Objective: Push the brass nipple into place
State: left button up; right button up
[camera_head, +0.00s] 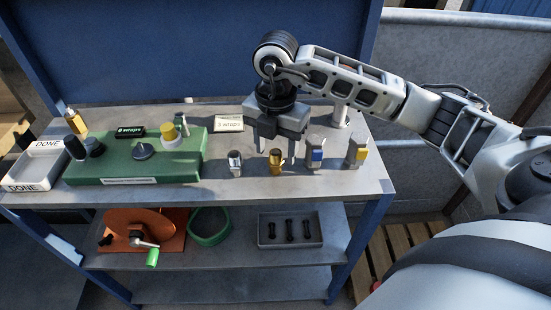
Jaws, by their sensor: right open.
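A brass-coloured fitting (275,160) stands upright on the grey bench top (350,185), near the front edge. I take it for the brass nipple. My right gripper (276,148) is open and points down, just behind and above this fitting; I cannot tell whether they touch. Another brass-coloured piece (72,121) stands at the back left of the bench. A green block (185,166) on the left carries a yellow-topped part (169,132) and dark round parts. My left gripper is not in view.
A silver fitting (235,162) stands left of the brass one; blue-marked (316,152) and yellow-marked (357,150) fittings stand right. A white "DONE" tray (33,185) is far left. A "wraps" card (229,123) lies behind. The lower shelf holds a bolt tray (290,243).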

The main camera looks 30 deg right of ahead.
aim_at(275, 151)
notch_tip(275, 151, down, 4)
jog(key=shift+w+r, duration=0.1)
jog(key=shift+r, duration=0.15)
jog(key=c, duration=1.1)
jog(key=shift+r, duration=0.1)
